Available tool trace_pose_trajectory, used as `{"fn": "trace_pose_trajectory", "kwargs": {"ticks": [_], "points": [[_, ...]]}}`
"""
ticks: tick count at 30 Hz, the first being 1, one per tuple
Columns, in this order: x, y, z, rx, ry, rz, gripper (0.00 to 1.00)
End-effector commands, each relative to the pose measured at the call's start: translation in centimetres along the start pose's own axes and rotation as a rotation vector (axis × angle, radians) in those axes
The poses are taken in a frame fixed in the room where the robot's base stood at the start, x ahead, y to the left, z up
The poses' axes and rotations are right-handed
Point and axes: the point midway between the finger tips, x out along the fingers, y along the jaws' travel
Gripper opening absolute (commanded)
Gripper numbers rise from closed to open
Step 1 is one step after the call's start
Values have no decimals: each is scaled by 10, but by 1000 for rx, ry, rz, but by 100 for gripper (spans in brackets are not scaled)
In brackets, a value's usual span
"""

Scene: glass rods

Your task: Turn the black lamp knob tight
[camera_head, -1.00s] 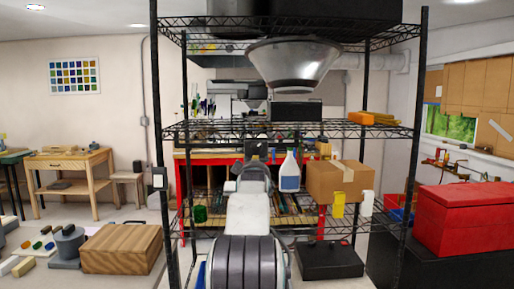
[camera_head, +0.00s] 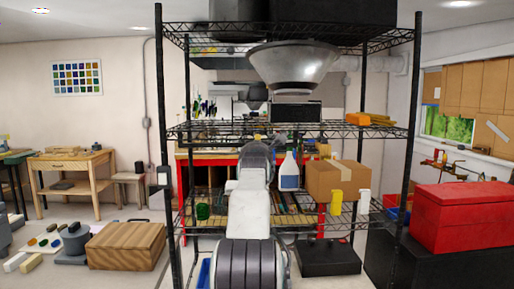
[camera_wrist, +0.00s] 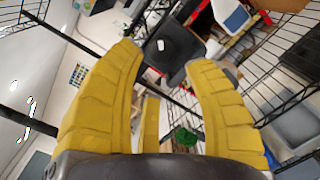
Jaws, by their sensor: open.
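A large grey metal bowl-shaped shade (camera_head: 293,68) is between the upper shelves. I cannot make out the black lamp knob clearly in either view.
The black wire shelf (camera_head: 210,133) stands in front of me with thin posts. A spray bottle (camera_head: 289,172) and cardboard box (camera_head: 336,181) are on it. A red box (camera_head: 460,215) sits to the right, a wooden box (camera_head: 127,246) at left.

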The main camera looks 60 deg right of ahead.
Motion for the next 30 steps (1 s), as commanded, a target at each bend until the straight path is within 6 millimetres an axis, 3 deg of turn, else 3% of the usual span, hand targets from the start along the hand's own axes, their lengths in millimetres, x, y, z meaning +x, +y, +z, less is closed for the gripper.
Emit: {"fn": "trace_pose_trajectory", "kwargs": {"ticks": [3,9,17,30], "points": [[0,0,0,-152,2,-1,47],[0,0,0,-296,2,-1,47],[12,2,2,-329,3,-2,47],[49,2,2,-327,4,-1,47]]}}
